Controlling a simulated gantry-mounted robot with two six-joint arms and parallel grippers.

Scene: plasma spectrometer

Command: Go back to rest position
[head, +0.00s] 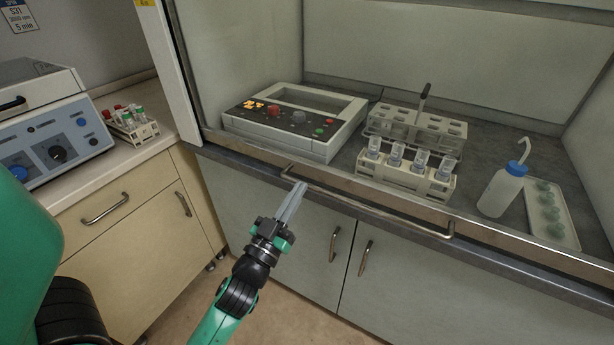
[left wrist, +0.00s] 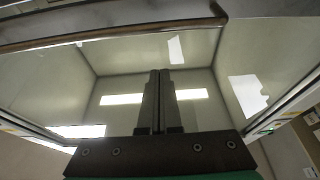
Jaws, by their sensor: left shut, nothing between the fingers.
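My left gripper (head: 291,203) is shut and empty. It is in front of the fume hood, near the bar handle (head: 370,203) along the hood's front edge, and seems apart from it. In the left wrist view its two fingers (left wrist: 158,100) are together, with the hood's pale inside behind them. My right gripper is not in view.
Inside the hood stand a device with buttons (head: 262,134), a rack with several clear tubes (head: 397,181), a grey rack (head: 446,127), a blue-capped wash bottle (head: 498,192) and a white tray (head: 562,234). At left are a centrifuge (head: 30,120) and a tube rack (head: 146,133). The floor below is clear.

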